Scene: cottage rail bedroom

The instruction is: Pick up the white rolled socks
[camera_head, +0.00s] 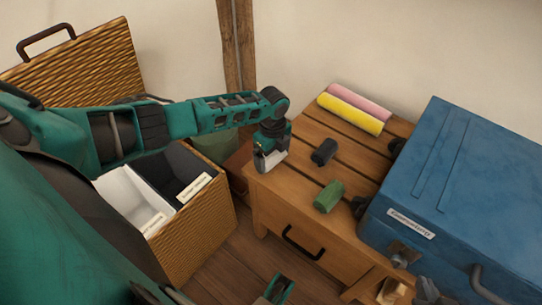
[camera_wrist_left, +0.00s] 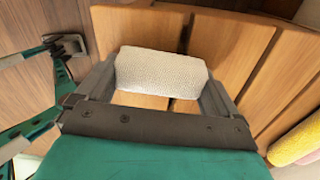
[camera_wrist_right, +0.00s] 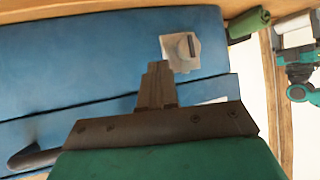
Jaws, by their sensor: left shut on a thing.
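The white rolled socks (camera_wrist_left: 160,72) are a pale, knitted roll between the two fingers of my left gripper (camera_wrist_left: 158,88) in the left wrist view. The fingers are shut on the ends of the roll. In the head view the left gripper (camera_head: 270,158) holds the white socks over the left edge of the wooden nightstand (camera_head: 275,190). I cannot tell whether they touch the top. My right gripper (camera_wrist_right: 155,85) has its fingers together and looks empty, in front of the blue chest (camera_wrist_right: 90,60) in the right wrist view.
A black roll (camera_head: 324,152) and a green roll (camera_head: 329,196) lie on the nightstand, with yellow (camera_head: 350,112) and pink (camera_head: 360,100) rolls behind. The blue chest (camera_head: 460,180) blocks the right. An open wicker basket (camera_head: 205,225) with white and black compartments stands left.

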